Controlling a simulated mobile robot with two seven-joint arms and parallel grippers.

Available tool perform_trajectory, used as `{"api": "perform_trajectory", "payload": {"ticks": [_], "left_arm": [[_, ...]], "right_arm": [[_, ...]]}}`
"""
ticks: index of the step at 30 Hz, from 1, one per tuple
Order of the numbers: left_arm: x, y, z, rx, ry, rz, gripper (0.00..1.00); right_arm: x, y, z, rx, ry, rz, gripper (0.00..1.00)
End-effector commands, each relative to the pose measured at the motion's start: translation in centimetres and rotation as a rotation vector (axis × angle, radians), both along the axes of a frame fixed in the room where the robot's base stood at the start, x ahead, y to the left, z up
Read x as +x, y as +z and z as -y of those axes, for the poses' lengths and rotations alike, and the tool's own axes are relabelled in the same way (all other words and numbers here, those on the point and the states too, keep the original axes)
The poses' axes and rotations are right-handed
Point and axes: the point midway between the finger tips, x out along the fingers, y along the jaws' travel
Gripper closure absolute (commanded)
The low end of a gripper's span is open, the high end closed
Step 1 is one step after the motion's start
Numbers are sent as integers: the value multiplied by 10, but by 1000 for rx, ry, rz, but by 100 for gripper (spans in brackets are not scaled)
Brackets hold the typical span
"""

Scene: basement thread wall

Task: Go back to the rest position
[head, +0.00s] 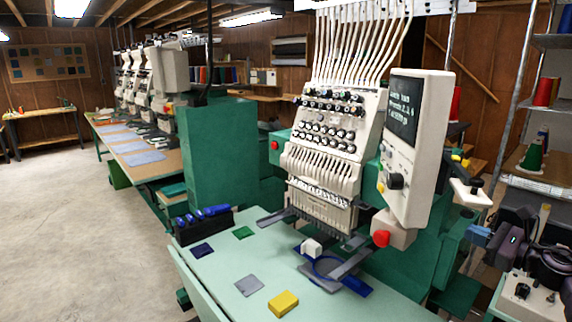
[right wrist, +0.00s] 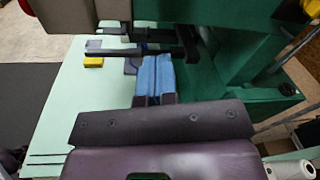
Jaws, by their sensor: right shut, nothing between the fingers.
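My right gripper (head: 478,236) is at the right edge of the head view, to the right of the embroidery machine (head: 325,140) and its control panel (head: 416,145). Its blue fingers are together with nothing between them. They also show shut and empty in the right wrist view (right wrist: 152,78), close to the machine's green body (right wrist: 240,70). I cannot tell from these views how wide the gap to the machine is. My left gripper is not in view.
The pale green table (head: 215,268) holds a yellow block (head: 283,303), small cloth squares and a dark bin (head: 203,225) of blue items. A hoop (head: 325,268) sits under the needles. Thread shelves (head: 540,185) stand at right. The floor (head: 70,230) at left is clear.

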Motion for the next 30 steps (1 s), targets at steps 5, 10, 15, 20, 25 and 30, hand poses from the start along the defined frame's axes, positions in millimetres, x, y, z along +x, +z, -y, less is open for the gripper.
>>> {"api": "perform_trajectory", "payload": {"ticks": [5, 10, 15, 20, 25, 30], "left_arm": [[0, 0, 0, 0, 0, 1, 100], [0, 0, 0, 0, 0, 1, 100], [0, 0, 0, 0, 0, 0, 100], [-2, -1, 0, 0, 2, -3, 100], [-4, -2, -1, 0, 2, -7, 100], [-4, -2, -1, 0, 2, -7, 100]], "right_arm": [[12, 22, 25, 512, -151, -113, 100], [20, 32, 56, 1043, -266, -220, 100], [23, 29, 87, 1582, -351, -310, 100], [23, 17, 110, 2035, -408, -363, 100], [20, 0, 126, 2428, -449, -386, 100], [6, -45, 114, 2633, -503, -436, 100]]}}
